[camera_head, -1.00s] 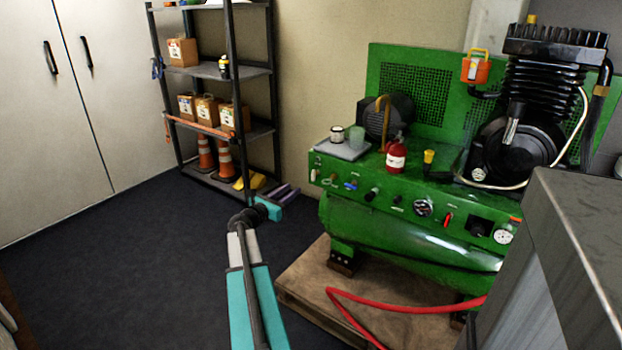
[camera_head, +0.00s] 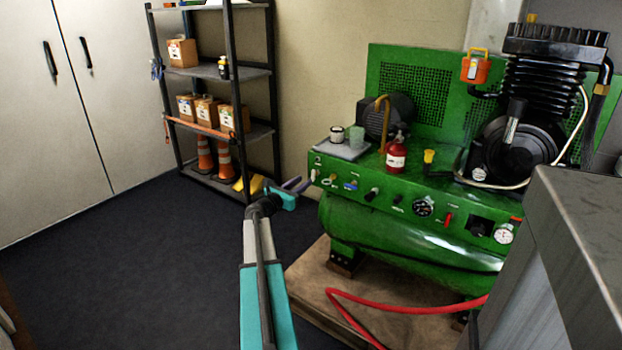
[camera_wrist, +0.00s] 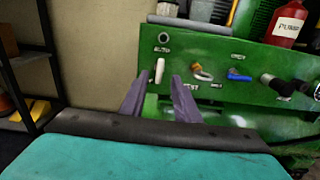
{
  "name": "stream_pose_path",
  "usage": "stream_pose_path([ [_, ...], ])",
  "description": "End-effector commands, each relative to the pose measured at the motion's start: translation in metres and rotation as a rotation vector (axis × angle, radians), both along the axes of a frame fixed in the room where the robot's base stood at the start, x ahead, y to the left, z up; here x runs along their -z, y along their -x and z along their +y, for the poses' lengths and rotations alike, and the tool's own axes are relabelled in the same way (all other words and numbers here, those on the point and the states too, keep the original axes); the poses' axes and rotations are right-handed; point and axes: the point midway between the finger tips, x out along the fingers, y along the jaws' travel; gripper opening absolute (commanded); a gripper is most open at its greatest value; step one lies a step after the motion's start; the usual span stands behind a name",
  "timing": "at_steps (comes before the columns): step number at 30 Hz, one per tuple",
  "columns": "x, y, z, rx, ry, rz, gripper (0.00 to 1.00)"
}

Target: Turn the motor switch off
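The green machine (camera_head: 400,250) has a control panel along its front. At the panel's left end is a small white lever switch (camera_head: 314,174), which also shows in the wrist view (camera_wrist: 159,70), pointing roughly up and down under a small label I cannot read surely. My gripper (camera_head: 303,185) is just left of the panel's left end. In the wrist view the two purple fingers (camera_wrist: 160,90) stand apart with nothing between them. The white switch shows just beyond the gap between their tips. I see no contact with it.
Right of the white switch are a yellowish knob (camera_wrist: 202,73), a blue lever (camera_wrist: 239,75) and dark knobs (camera_wrist: 277,84). A red bottle (camera_head: 396,157) stands on the machine. A red hose (camera_head: 400,307) lies in front. A shelf rack (camera_head: 240,100) stands behind left; the floor at left is clear.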

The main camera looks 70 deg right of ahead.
Motion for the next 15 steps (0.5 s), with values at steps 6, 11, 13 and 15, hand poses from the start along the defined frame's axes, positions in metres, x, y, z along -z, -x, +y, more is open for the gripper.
stream_pose_path([
  [6,0.000,0.007,-0.029,0.001,0.001,0.000,0.29],
  [11,0.000,0.011,-0.046,0.001,0.001,-0.001,0.29],
  [13,0.000,0.013,-0.051,0.001,0.001,-0.001,0.29],
  [15,0.000,0.014,-0.055,0.001,0.001,-0.001,0.29],
])
